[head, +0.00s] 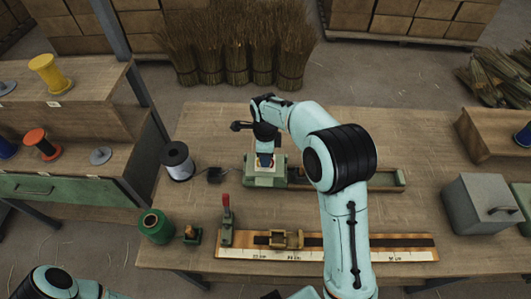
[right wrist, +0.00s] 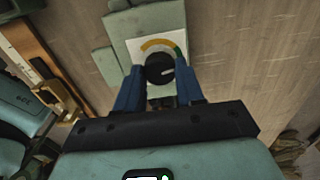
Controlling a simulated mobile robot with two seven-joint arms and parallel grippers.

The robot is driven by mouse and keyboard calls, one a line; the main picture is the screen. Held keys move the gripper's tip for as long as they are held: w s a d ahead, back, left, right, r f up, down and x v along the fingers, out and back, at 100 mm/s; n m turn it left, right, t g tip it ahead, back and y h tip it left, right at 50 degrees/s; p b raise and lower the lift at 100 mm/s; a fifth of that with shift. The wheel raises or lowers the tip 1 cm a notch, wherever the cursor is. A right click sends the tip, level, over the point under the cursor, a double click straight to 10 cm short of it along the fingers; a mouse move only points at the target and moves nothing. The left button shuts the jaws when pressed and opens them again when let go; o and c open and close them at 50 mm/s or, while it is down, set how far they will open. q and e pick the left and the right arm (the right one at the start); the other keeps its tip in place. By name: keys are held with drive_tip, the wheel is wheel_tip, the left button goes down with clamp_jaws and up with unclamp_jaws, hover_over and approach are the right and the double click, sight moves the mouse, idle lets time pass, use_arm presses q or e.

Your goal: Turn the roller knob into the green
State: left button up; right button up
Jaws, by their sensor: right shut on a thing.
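The roller knob (right wrist: 160,68) is round and black with a short pale mark. It sits on a white dial plate (right wrist: 133,48) with a yellow-orange arc and a green part (right wrist: 178,52) at the right end. The pale mark points roughly right; I cannot tell whether it lies within the green. My right gripper (right wrist: 160,80) has its blue fingers on both sides of the knob, shut on it. In the head view my right gripper (head: 265,159) reaches down onto the green-grey machine (head: 263,181) and hides the knob. My left gripper is out of view; only part of its arm shows at bottom left.
A white-grey spool (head: 177,160) stands left of the machine. A green spool (head: 155,226), a red-handled clamp (head: 226,220) and a ruled board (head: 405,247) lie nearer the front. A grey box (head: 480,215) stands at right.

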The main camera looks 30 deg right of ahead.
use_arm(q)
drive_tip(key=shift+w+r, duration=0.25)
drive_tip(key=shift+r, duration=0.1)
use_arm(e)
drive_tip(key=shift+m, duration=1)
drive_tip(key=o, duration=1)
drive_tip(key=shift+o, duration=0.2)
drive_tip(key=shift+r, duration=0.1)
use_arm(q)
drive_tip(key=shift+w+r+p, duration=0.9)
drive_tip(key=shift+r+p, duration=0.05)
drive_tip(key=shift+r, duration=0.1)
use_arm(e)
wheel_tip(320, 180, up, 13)
